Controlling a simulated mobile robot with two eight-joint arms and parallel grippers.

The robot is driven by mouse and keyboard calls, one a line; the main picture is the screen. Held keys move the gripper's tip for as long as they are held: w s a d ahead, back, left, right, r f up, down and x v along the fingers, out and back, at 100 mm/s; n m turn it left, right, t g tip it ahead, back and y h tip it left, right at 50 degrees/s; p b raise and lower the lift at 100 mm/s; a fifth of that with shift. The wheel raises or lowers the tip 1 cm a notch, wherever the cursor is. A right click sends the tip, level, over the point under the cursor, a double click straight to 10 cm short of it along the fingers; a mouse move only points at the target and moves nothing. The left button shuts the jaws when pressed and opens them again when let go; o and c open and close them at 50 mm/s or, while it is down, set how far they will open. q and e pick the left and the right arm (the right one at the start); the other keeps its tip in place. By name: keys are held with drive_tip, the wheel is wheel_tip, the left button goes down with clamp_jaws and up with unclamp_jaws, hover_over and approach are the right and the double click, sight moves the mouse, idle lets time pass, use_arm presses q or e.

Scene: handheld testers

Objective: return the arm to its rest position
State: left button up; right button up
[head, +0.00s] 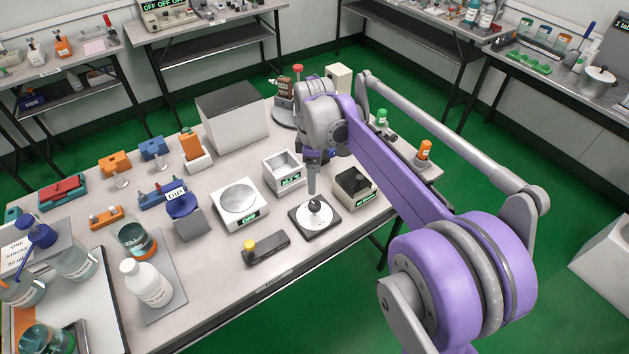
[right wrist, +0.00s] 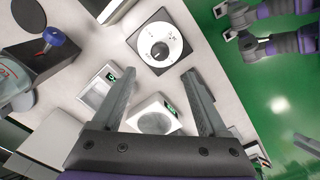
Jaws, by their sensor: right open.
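My right arm reaches in from the right in the head view. Its gripper (head: 312,183) points down over a square device with a white dial plate and a black knob (head: 314,208). In the right wrist view the jaws (right wrist: 157,76) stand wide apart with nothing between them. The dial device (right wrist: 160,52) lies beyond the fingertips, and its knob is clear of both fingers. I cannot judge the exact height of the gripper above the knob. My left gripper does not show.
Around the arm stand a white box with a display (head: 283,172), a dark-topped tester (head: 354,186) and a round-pan scale (head: 239,202). A handheld device with a yellow knob (head: 265,248) lies in front. Bottles (head: 146,283) crowd the table's left end.

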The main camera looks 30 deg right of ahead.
idle(0.5)
drive_tip(key=s+a+f+m+t+p, duration=0.1)
drive_tip(key=s+a+m, duration=0.4)
drive_tip(key=s, duration=0.5)
drive_tip(key=s+a+m+t+p, duration=0.4)
drive_tip(key=s+a+m, duration=0.1)
drive_tip(key=s, duration=0.5)
drive_tip(key=shift+s+f, duration=0.35)
drive_tip(key=shift+s, duration=0.05)
